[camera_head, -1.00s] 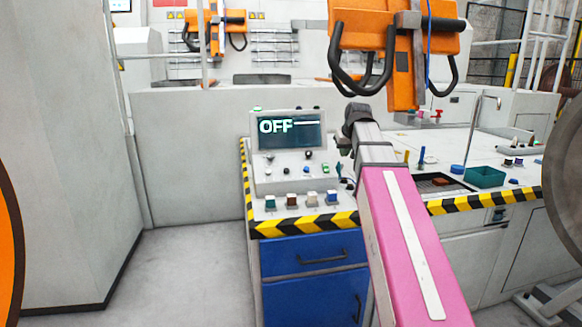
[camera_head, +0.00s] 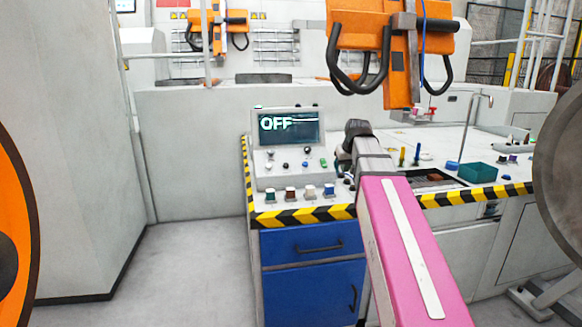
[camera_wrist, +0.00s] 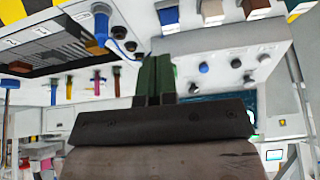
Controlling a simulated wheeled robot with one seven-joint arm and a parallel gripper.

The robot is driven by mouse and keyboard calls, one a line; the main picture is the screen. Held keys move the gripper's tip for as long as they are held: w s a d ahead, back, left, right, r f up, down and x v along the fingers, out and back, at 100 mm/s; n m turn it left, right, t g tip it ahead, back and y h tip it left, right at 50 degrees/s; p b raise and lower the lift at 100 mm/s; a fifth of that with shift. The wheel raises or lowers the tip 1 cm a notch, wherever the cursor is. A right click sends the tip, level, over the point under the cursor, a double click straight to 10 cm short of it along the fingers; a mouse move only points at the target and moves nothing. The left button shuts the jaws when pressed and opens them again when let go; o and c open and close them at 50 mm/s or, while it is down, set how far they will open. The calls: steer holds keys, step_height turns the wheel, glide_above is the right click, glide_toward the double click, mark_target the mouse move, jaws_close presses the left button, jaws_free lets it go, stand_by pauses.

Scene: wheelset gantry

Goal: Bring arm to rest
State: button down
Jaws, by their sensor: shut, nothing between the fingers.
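My pink arm link reaches forward from the lower right of the head view, its far end beside the control console (camera_head: 262,245). My gripper (camera_wrist: 155,75) shows in the wrist view as two dark green fingers pressed together, with nothing between them. In the head view the gripper (camera_head: 344,160) is small and partly hidden by the wrist, just right of the console's knobs. The wrist view shows the console's knobs and coloured buttons above and right of the fingers. I cannot tell the exact gap between fingers and console. The console screen (camera_head: 290,127) reads OFF.
A worktop right of the console holds a green bin (camera_head: 478,171), a dark recessed tray (camera_head: 433,180) and small upright tools. An orange fixture (camera_head: 398,50) hangs above. Large wheels stand at the left (camera_head: 15,220) and right (camera_head: 562,190) edges. Grey floor (camera_head: 200,270) is clear left of the console.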

steer(key=s+f+g, duration=0.1)
steer(key=s+f, duration=0.6)
steer(key=f, duration=0.5)
steer(key=s+f+m+g, duration=0.1)
steer(key=s+f+g, duration=0.1)
steer(key=s+f, duration=0.5)
steer(key=s+a+f+m+g+h, duration=0.1)
steer(key=s+f, duration=0.5)
steer(key=f, duration=1.2)
steer(key=shift+s+f+g, duration=0.2)
steer(key=shift+s+g, duration=0.2)
steer(key=shift+g, duration=0.3)
steer(key=c, duration=1.8)
jaws_free()
